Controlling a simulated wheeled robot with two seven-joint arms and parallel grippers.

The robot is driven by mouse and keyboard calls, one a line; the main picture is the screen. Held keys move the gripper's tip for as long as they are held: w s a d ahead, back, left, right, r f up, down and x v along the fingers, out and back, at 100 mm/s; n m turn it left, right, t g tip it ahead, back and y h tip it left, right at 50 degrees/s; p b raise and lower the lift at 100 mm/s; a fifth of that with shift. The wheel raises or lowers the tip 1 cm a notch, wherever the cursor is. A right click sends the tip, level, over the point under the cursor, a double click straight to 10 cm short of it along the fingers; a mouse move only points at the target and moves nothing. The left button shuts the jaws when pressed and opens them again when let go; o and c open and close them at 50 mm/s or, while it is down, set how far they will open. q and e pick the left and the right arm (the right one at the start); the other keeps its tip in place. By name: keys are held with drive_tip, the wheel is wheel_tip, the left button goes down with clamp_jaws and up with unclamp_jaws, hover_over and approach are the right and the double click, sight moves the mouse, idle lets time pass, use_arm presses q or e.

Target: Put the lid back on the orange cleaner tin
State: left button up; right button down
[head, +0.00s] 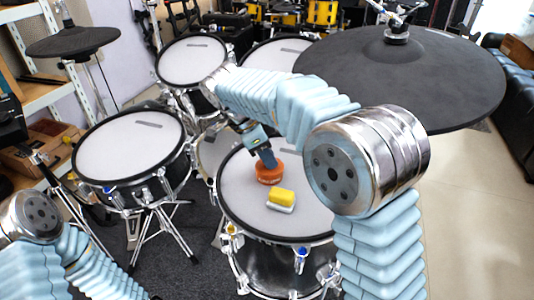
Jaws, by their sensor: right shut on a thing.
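The orange cleaner tin (270,179) stands upright on the white mesh pad of the front drum, near the pad's middle. My right gripper (268,163) reaches down from above, its fingers pointing at the top of the tin. It is shut on the lid, which is at or just above the tin's top. The fingers cover most of the lid, and I cannot tell whether lid and tin touch. My left gripper is out of view; only part of my left arm shows at the lower left.
A yellow and grey sponge-like block (281,199) lies on the same pad (303,217), just right and in front of the tin. A large dark cymbal (450,80) hangs at the right. Another drum pad (130,147) stands at the left.

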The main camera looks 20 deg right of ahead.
idle(0.4)
drive_tip(key=shift+c, duration=1.9)
unclamp_jaws()
drive_tip(key=shift+r, duration=0.1)
drive_tip(key=shift+r+p, duration=3)
drive_tip(key=shift+r, duration=0.45)
drive_tip(key=shift+c, duration=0.3)
clamp_jaws()
